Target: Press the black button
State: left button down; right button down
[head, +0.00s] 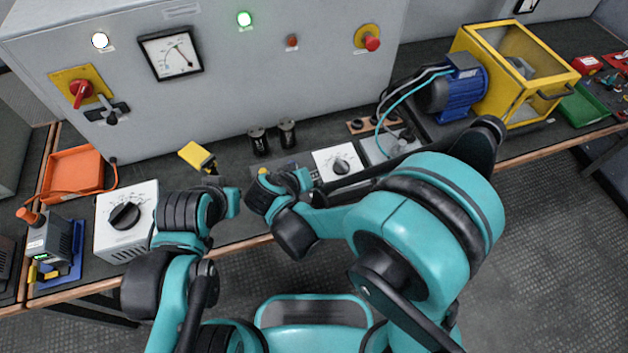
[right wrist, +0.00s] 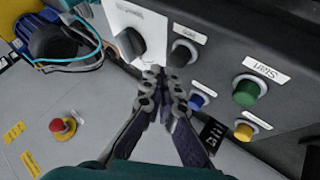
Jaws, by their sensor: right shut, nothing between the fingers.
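The black button (right wrist: 181,54) is on the dark sloped control panel (right wrist: 215,60) in the right wrist view, below a white label too blurred to read. My right gripper (right wrist: 155,75) is shut and empty. Its tips appear just left of and below the black button; I cannot tell whether they touch anything. In the head view my right wrist (head: 285,205) is over the panel's near side and hides much of it. My left arm (head: 185,215) is over the bench's front, left of it; its gripper fingers cannot be made out.
Beside the black button are a blue button (right wrist: 197,101), a green button (right wrist: 247,91) labelled Start and a yellow button (right wrist: 243,131). A white box with a black knob (head: 340,164) stands next to the panel. A blue motor (head: 452,92) is farther right.

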jog(key=shift+f+b, duration=0.35)
jog(key=shift+f, duration=0.05)
jog(key=shift+f+b, duration=0.5)
jog(key=shift+f, duration=0.45)
dwell(0.8)
jog(key=shift+r, duration=0.15)
jog(key=shift+r+p, duration=1.1)
jog(key=shift+r, duration=0.15)
notch_tip(320, 180, up, 5)
jog(key=p, duration=0.4)
jog(key=shift+r, duration=0.1)
